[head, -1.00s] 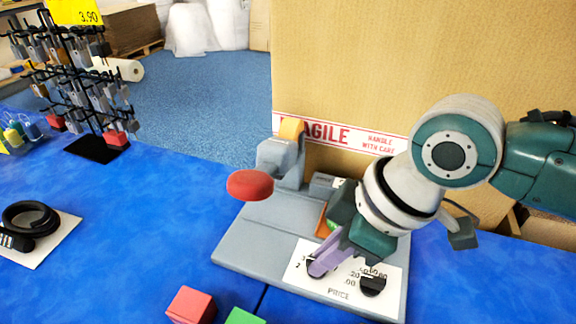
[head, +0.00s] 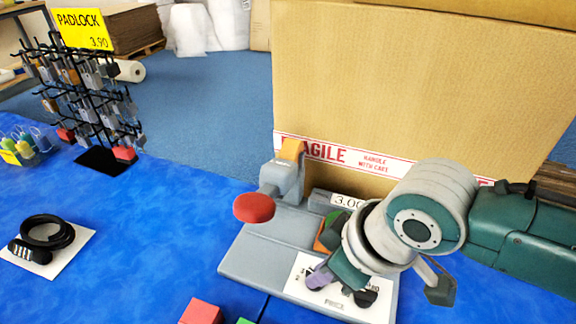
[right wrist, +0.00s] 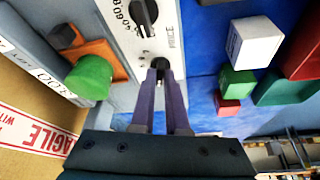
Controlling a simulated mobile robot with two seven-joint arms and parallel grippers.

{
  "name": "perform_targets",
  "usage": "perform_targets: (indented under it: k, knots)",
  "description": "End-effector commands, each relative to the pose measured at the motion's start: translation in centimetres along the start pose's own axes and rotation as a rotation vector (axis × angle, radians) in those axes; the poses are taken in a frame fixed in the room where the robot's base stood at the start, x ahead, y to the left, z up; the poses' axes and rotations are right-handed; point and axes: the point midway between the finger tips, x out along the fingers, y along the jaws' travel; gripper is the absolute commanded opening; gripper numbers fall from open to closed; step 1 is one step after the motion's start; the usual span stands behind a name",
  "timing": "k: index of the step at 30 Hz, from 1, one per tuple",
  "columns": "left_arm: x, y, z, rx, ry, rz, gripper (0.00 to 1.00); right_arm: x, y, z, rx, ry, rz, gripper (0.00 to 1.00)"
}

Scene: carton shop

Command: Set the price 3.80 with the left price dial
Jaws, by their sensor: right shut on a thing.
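The left price dial (right wrist: 160,63) is a small black knob on the white PRICE panel (head: 298,273). My right gripper (head: 318,279), with lavender fingers, is shut on this dial; in the right wrist view its fingertips (right wrist: 160,76) are on either side of the knob. The right price dial (head: 366,297) is a larger black knob beside it, free, with 40, 60 and 80 legible around it in the wrist view (right wrist: 143,14). A white display (head: 346,202) on the grey machine (head: 262,253) reads 3.00, its right end close to my arm. My left gripper is out of view.
The machine has a red pad (head: 254,207) and an orange part (head: 292,150). A large carton (head: 400,90) stands behind it. A red block (head: 201,312) and a green block lie in front. A padlock rack (head: 95,100) and coiled cable lock (head: 45,236) are left.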

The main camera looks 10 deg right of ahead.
Motion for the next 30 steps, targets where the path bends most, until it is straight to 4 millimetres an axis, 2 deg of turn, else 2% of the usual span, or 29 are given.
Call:
perform_targets:
  k: [1, 9, 28, 29, 30]
  knots:
    - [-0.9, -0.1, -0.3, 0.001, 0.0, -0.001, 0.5, -0.4, -0.2, -0.1, 0.03, -0.003, 0.008, 0.0]
    - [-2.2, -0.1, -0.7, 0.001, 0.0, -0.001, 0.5, -0.2, -0.2, -0.1, 0.156, -0.002, 0.062, 0.0]
    - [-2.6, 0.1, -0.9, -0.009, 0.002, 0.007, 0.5, 0.0, -0.2, 0.0, 0.206, -0.001, 0.085, 0.0]
    - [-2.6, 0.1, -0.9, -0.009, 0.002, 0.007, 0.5, 0.0, -0.2, 0.0, 0.206, -0.001, 0.085, 0.16]
    - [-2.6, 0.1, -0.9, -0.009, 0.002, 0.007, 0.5, 0.0, -0.2, 0.0, 0.206, -0.001, 0.085, 0.2]
